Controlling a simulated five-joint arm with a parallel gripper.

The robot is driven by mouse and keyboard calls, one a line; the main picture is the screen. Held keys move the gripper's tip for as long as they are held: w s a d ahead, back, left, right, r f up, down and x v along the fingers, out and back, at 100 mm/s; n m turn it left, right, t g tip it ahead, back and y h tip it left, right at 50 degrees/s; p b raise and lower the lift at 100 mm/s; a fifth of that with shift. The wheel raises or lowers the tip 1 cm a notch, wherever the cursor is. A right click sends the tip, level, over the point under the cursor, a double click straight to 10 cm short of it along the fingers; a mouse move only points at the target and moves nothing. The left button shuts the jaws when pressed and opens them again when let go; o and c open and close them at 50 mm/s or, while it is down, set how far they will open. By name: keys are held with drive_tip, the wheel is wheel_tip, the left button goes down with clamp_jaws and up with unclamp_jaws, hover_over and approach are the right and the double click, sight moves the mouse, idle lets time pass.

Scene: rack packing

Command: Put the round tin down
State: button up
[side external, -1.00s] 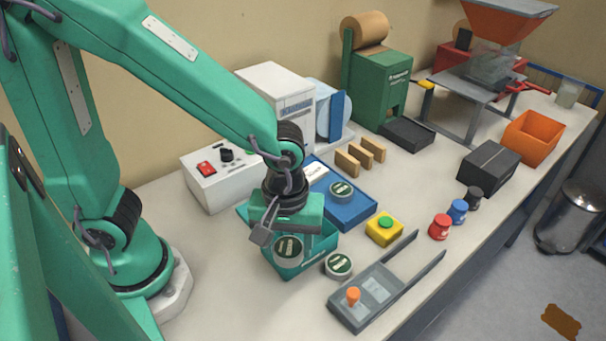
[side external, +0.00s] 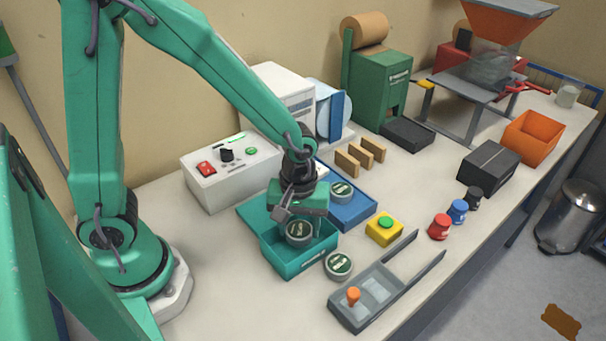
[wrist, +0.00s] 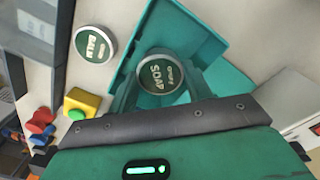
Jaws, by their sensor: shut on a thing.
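My gripper (side external: 299,214) is shut on a round grey tin with a dark green lid (side external: 298,233). In the wrist view, this tin (wrist: 158,78) reads SOAP and sits between the fingers. It appears over or within the teal tray (side external: 253,217); I cannot tell whether its base touches the tray floor. The teal tray (wrist: 188,25) also shows behind the tin in the wrist view. A second round tin (side external: 338,265), marked BALM in the wrist view (wrist: 95,42), lies on the table beside the tray. A third round tin (side external: 341,191) sits in the blue tray (side external: 352,212).
A yellow box with a green button (side external: 385,229) and a grey fixture with an orange knob (side external: 365,297) stand to the right. A white control box (side external: 228,175) is behind the teal tray. Wooden blocks (side external: 360,155) stand farther back. Bare table lies around the small jars (side external: 441,227).

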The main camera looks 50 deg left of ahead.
sight(299, 229)
drive_tip(key=shift+f, duration=1.95)
drive_tip(key=shift+f, duration=0.15)
drive_tip(key=o, duration=0.7)
drive_tip(key=shift+r, duration=6.2)
